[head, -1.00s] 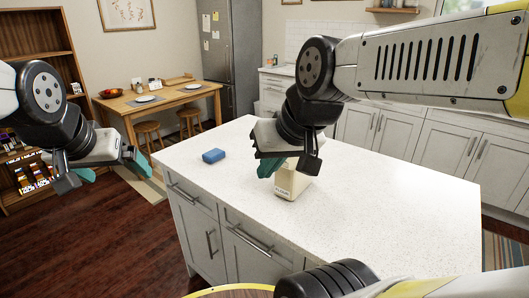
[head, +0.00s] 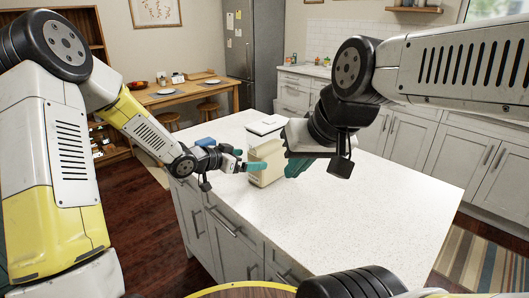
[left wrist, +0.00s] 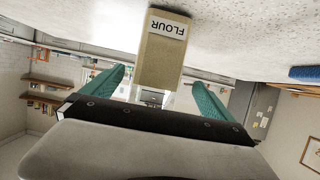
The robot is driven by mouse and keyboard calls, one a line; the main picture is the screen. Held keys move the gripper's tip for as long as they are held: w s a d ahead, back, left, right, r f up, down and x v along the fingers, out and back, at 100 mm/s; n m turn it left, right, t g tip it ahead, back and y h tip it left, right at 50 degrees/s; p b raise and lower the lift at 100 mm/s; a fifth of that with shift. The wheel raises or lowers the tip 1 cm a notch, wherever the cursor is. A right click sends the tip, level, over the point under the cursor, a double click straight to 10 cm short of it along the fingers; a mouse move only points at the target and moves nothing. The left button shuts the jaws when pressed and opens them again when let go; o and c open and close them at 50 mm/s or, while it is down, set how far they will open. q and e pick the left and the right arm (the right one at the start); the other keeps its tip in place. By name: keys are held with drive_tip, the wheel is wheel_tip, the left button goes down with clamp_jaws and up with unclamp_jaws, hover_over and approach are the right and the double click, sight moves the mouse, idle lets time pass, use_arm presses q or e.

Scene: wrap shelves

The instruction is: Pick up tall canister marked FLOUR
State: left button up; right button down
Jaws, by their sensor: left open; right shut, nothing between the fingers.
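The tall canister (head: 265,165) stands upright on the white counter, cream with a pale square top. In the left wrist view the canister (left wrist: 160,60) appears upside down with its FLOUR label readable. My left gripper (head: 248,160) is open at the canister's left side. In its wrist view the teal fingers (left wrist: 158,78) lie either side of the canister's upper part, with gaps on both sides. My right gripper (head: 297,168) is shut and empty, just right of the canister in the picture; whether it touches is unclear.
A blue block (head: 206,142) lies on the counter (head: 350,215) behind my left wrist. The counter's right and front are clear. A wooden table (head: 190,95) and a fridge (head: 254,55) stand further back.

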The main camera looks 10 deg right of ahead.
use_arm(q)
drive_tip(key=x, duration=0.7)
drive_tip(key=shift+d+f, duration=0.2)
drive_tip(key=shift+d, duration=0.15)
drive_tip(key=c, duration=2)
drive_tip(key=shift+r, duration=0.15)
clamp_jaws()
